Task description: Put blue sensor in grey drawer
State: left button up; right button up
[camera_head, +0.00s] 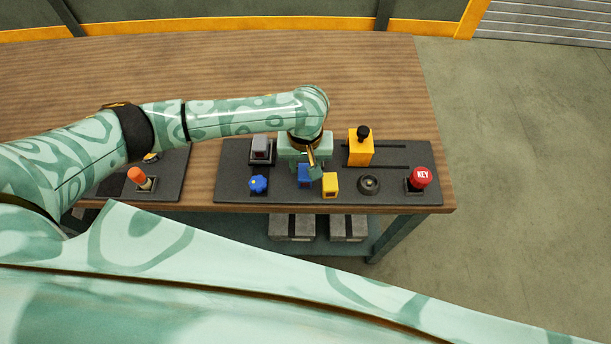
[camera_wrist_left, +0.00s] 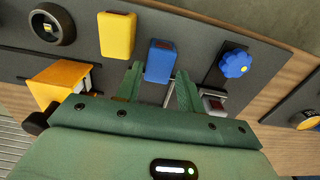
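The blue sensor (camera_head: 306,174) is a small upright block on the dark panel, partly covered by my left gripper in the head view. It also shows in the left wrist view (camera_wrist_left: 160,60). My left gripper (camera_wrist_left: 160,72) is open, with its fingertips on either side of the sensor's near end; I cannot tell whether they touch it. In the head view the gripper (camera_head: 312,165) points down over the sensor. A small grey box (camera_head: 262,149) stands on the panel's back left. I cannot tell whether it is the grey drawer. My right gripper is not in view.
A yellow block (camera_head: 330,185) stands close beside the blue sensor. A blue knob (camera_head: 259,184) is on its other side. An orange box (camera_head: 360,150) with a black knob, a black dial (camera_head: 369,184) and a red KEY button (camera_head: 421,177) stand farther right. Grey boxes (camera_head: 292,227) sit under the table.

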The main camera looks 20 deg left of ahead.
aim_at(305, 171)
pick_arm(q)
notch_tip(305, 171, down, 4)
jog(key=shift+w+b, duration=0.1)
jog(key=shift+b, duration=0.7)
jog(key=shift+r, duration=0.1)
jog(key=c, duration=0.7)
jog(key=shift+r, duration=0.1)
